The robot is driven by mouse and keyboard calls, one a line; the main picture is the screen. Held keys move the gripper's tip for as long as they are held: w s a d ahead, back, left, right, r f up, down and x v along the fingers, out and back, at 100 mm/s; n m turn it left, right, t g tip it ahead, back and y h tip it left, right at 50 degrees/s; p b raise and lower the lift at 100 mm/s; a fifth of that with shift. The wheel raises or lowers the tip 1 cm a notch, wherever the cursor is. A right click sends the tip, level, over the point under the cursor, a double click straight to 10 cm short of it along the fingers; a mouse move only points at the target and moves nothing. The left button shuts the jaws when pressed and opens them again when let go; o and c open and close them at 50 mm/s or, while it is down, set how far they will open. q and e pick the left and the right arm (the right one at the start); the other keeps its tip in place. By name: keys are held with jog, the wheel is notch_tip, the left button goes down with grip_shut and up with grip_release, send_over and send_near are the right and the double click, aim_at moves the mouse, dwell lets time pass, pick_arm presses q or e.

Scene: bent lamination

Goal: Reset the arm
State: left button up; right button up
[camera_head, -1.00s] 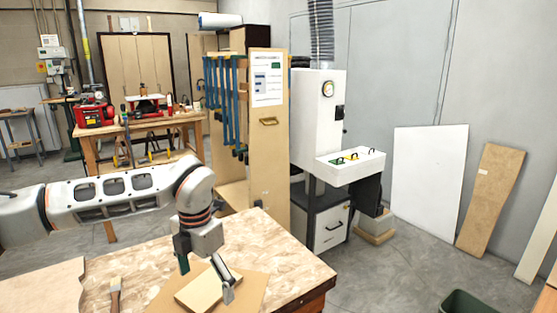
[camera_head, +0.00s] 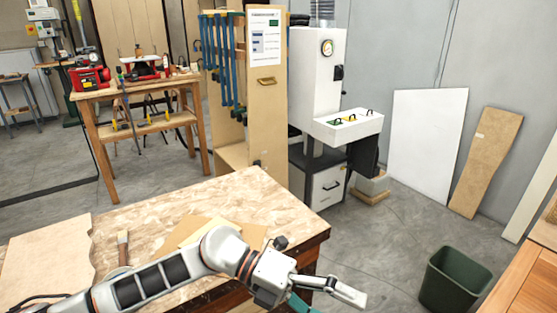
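My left gripper (camera_head: 333,303) hangs just past the front right corner of the wooden workbench (camera_head: 255,195). Its two fingers are spread apart and nothing shows between them; the lower finger is partly cut off by the bottom edge. My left arm reaches in from the lower left, across the front of the bench. A thin tan board (camera_head: 190,231) with a smaller piece (camera_head: 212,229) on it lies on the bench behind my arm, partly hidden by it. My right gripper is not in view.
A brush (camera_head: 123,248) and a wavy-edged sheet (camera_head: 45,262) lie on the bench's left. A green bin (camera_head: 455,280) stands on the floor at right, near a wooden surface (camera_head: 525,285). A white machine (camera_head: 318,90) stands behind. The floor between bench and bin is clear.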

pick_arm(q)
jog(key=w+r+n+t+h, duration=0.45)
jog(key=n+t+h, duration=0.3)
jog(key=n, duration=0.25)
jog(key=w+a+f+n+t+y, duration=0.65)
jog(key=a+n+t, duration=0.35)
jog(key=n+t, duration=0.4)
jog(key=s+a+f+n+y, duration=0.2)
jog(key=a+f+n+y, duration=0.65)
jog(key=a+f, duration=0.4)
jog(key=s+a+f+n+g+y, duration=0.2)
jog(key=s+a+f, duration=0.2)
jog(key=s+f, duration=0.2)
jog(key=s+a+f+n+g+y, duration=0.1)
jog(key=s+a+f+n+g, duration=0.2)
jog(key=s+f, duration=0.3)
notch_tip(320, 180, down, 5)
jog(key=shift+s+a+r+n+y, duration=0.1)
jog(key=shift+s+a+n+y, duration=0.3)
jog(key=shift+a, duration=0.5)
